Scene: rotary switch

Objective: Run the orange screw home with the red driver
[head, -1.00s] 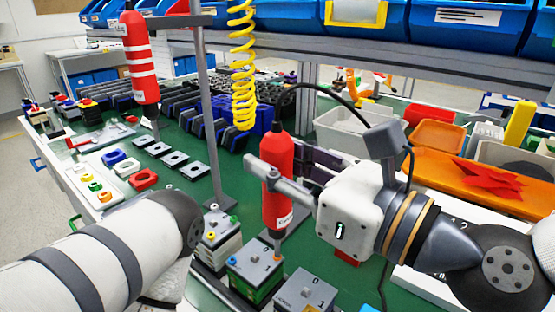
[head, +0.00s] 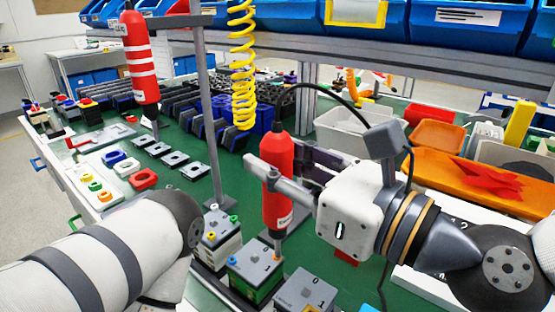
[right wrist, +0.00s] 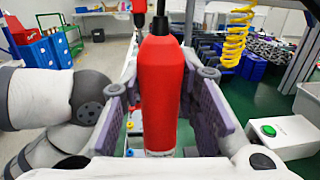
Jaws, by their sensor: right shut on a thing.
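The red driver (head: 277,185) stands upright in my right gripper (head: 277,180), which is shut around its body. In the right wrist view the red driver (right wrist: 162,95) fills the space between the two finger pads. The driver's bit points down at a grey-topped block (head: 252,266) on the green bench. The orange screw (head: 279,258) shows as a small orange spot at the bit's lower end, at the right side of the block's top. I cannot tell how deep it sits. My left arm comes in at lower left; its gripper is out of sight.
Another grey-topped block (head: 305,291) marked 0 and 1 stands in front, and one with coloured screws (head: 218,228) behind. A second red driver (head: 139,60) hangs at upper left beside a grey post (head: 210,120). A yellow coiled hose (head: 243,70) hangs behind. Bins crowd the right.

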